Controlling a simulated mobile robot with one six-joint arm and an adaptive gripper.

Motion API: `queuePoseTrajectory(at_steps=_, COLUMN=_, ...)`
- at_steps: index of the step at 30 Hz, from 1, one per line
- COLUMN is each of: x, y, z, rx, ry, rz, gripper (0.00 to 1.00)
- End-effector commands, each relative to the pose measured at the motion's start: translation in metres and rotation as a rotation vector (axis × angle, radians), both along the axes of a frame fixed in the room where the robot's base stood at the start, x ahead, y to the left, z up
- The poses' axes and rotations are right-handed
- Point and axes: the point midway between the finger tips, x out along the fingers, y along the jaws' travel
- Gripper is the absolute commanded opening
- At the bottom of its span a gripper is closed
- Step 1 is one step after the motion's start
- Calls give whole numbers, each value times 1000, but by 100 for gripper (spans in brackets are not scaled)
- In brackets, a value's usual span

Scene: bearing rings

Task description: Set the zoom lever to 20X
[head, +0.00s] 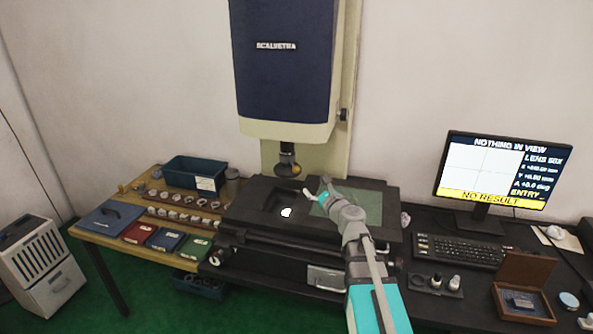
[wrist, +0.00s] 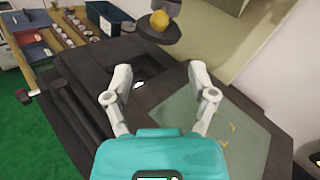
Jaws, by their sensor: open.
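The measuring machine has a tall dark blue and cream head (head: 285,60) with a dark lens unit (head: 287,155) hanging below it. A small yellow knob (head: 296,168) sits on the lens unit, probably the end of the zoom lever. In the wrist view the yellow knob (wrist: 159,20) is at the top, beyond my fingers. No scale marks can be read. The monitor (head: 503,175) shows "NOTHING IN VIEW", a lens line that looks like 50X, and "NO RESULT". My gripper (head: 317,190) is open and empty, above the stage, lower and to the right of the knob.
The dark stage (head: 257,212) with a greenish glass plate (wrist: 225,125) lies under my gripper; a bright spot shows on it. On the left bench are a blue bin (head: 195,174), ring racks (head: 182,201) and coloured boxes. A keyboard (head: 457,252) and wooden box (head: 524,287) are right.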

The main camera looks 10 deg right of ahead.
Motion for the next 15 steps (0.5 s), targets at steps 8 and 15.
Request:
queuePoseTrajectory(at_steps=8, x=35, y=9, z=0, rx=-1, ry=0, rz=1, gripper=73)
queuePoseTrajectory(at_steps=15, x=71, y=20, z=0, rx=-1, ry=0, rz=1, gripper=73)
